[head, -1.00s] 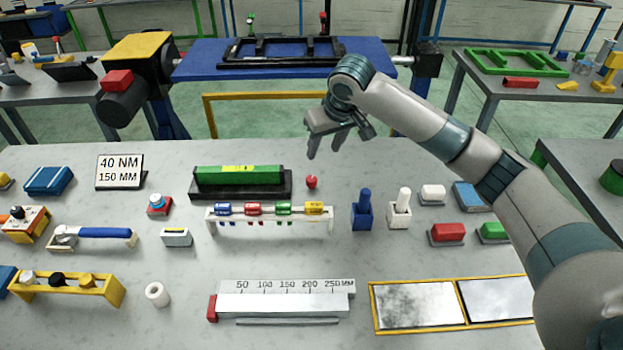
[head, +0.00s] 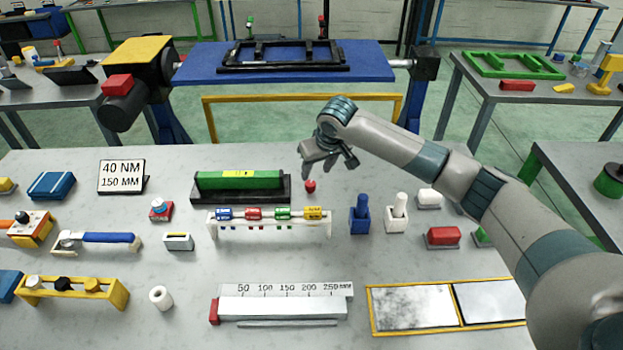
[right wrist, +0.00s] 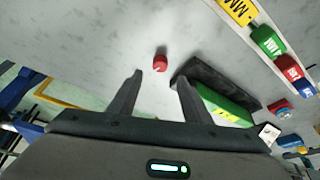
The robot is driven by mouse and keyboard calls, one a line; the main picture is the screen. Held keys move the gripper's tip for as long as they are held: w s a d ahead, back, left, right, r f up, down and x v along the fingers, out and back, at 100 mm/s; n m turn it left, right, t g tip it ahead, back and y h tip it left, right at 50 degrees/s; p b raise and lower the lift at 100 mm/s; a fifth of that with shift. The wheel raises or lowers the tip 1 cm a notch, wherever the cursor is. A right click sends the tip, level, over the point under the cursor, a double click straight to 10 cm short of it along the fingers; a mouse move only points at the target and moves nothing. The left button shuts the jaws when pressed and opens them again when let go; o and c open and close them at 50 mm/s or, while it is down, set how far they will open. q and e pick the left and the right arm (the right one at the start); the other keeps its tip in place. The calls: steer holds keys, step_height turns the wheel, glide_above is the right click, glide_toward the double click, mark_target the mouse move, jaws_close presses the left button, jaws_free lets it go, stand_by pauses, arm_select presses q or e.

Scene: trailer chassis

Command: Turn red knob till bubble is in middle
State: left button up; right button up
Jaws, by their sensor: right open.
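The small red knob (head: 310,187) stands on the grey table just right of the black base of the green spirit level (head: 240,180). The level has a yellow vial window (head: 237,173) on top; the bubble is too small to make out. My right gripper (head: 328,174) is open and empty, above and close behind the knob, not touching it. In the right wrist view the red knob (right wrist: 160,63) shows just beyond the gap between the open fingertips (right wrist: 160,77), with the level (right wrist: 222,104) to the right. My left gripper is not in view.
A white rack with coloured tags (head: 268,222) stands in front of the level and knob. A blue holder (head: 360,218) and a white holder (head: 396,217) stand to the right. A sign (head: 121,176) stands at left.

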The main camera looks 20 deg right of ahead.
mark_target(311, 184)
steer(key=p+x, duration=0.2)
steer(key=x, duration=0.6)
steer(key=shift+w+f, duration=0.1)
steer(key=shift+f, duration=0.2)
steer(key=c, duration=1)
steer(key=shift+n, duration=0.4)
